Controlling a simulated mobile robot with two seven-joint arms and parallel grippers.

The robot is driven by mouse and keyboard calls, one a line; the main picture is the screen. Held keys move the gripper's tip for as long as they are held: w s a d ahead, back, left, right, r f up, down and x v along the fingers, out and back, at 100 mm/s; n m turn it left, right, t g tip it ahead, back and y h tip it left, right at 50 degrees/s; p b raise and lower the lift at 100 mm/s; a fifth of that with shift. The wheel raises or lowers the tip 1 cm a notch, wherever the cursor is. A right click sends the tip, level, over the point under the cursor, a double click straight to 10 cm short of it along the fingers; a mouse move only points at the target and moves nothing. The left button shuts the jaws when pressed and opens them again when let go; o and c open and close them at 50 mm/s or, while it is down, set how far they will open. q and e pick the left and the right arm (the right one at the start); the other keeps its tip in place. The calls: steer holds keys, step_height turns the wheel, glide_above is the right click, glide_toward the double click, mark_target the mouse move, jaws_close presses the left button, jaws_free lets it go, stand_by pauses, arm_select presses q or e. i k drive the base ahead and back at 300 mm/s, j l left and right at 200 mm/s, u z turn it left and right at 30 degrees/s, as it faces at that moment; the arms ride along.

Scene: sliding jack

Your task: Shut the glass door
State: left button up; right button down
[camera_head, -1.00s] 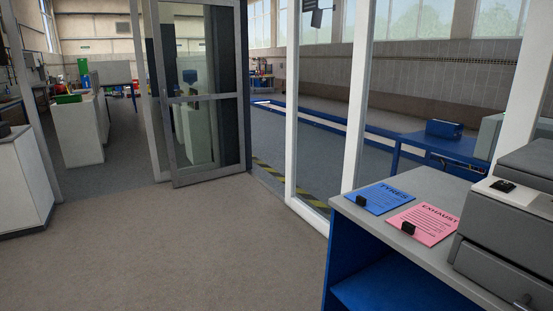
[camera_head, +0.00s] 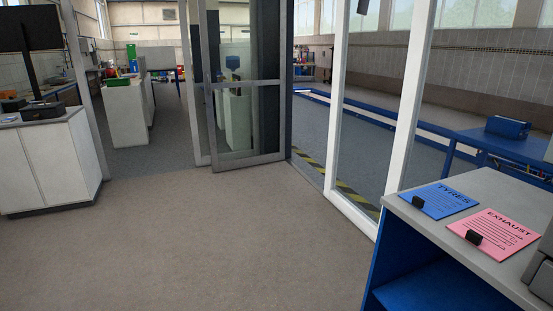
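The glass door (camera_head: 247,120) stands ahead of me, a little left of centre. It has a grey metal frame with a cross rail and see-through panes. It is open, with the doorway beside it on the left, where the floor beyond shows. A white frame post (camera_head: 381,120) belongs to the glazed wall to the right of the door. I cannot make out a handle on the door. Neither of my grippers shows in the head view.
A grey-topped blue counter (camera_head: 400,240) with a blue TYRES card (camera_head: 440,200) and a pink EXHAUST card (camera_head: 494,234) stands at the right. A white cabinet (camera_head: 45,165) with a monitor (camera_head: 29,32) stands at the left. The brown floor (camera_head: 210,240) between is clear.

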mark_target(224, 165)
steer(key=i+j+u, duration=0.3)
steer(key=i, duration=0.2)
steer(key=i+j+u, duration=0.1)
steer(key=i+u, duration=0.45)
steer(key=i, duration=5.3)
steer(key=i+u, duration=0.2)
steer(key=i, duration=0.45)
steer(key=i+l+u, duration=0.2)
steer(key=i, duration=0.4)
steer(key=i+j+z, duration=0.15)
steer(key=i, duration=0.45)
steer(key=i+j+z, duration=0.15)
steer(key=i, duration=0.5)
steer(key=i+j+z, duration=0.1)
steer(key=i+z, duration=0.25)
steer(key=i+j+z, duration=0.1)
steer(key=z, duration=0.25)
steer(key=i+j+z, duration=0.2)
steer(key=z, duration=0.15)
